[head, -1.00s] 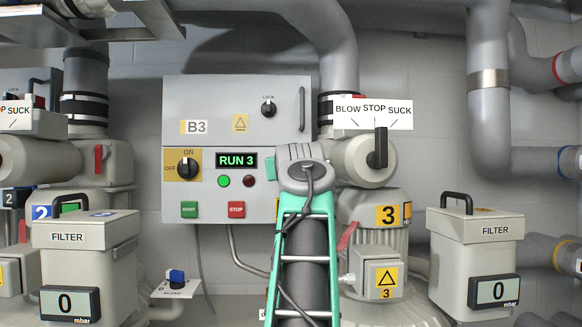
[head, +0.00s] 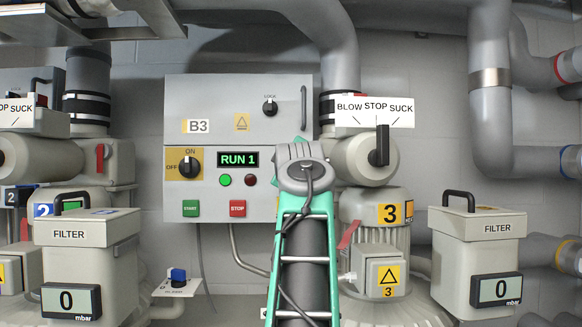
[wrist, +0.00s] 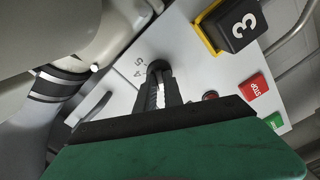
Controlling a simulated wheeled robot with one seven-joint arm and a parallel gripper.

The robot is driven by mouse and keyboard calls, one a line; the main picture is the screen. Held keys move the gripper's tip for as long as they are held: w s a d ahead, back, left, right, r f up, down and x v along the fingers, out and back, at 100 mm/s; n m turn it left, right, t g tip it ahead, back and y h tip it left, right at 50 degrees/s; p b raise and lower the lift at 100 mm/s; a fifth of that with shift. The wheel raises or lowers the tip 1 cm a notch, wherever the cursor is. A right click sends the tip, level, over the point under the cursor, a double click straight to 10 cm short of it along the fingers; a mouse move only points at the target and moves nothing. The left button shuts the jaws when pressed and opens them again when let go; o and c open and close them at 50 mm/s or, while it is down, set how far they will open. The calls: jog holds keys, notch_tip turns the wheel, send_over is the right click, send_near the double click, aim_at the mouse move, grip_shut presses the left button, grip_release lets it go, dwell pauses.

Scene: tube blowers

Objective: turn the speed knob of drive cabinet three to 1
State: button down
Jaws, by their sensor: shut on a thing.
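In the wrist view my gripper (wrist: 159,88) is shut on the dark speed knob (wrist: 156,68) on the cabinet's pale front. Scale figures 4 and 5 show beside the knob; the rest of the scale and the pointer are hidden by the fingers. In the head view my arm covers the knob and the gripper.
The green START (head: 191,208) and red STOP (head: 237,208) buttons are left of my arm. A blower motor (head: 372,220) marked 3 stands close at the right. A filter box (head: 478,250) stands beyond it.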

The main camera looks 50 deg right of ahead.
jog(key=shift+f+n, duration=0.1)
jog(key=shift+n, duration=0.8)
jog(key=c, duration=1.5)
grip_release()
jog(key=shift+o, duration=0.2)
jog(key=shift+a, duration=0.1)
jog(key=b+v, duration=0.3)
jog(key=v, duration=0.4)
jog(key=shift+s+a, duration=0.25)
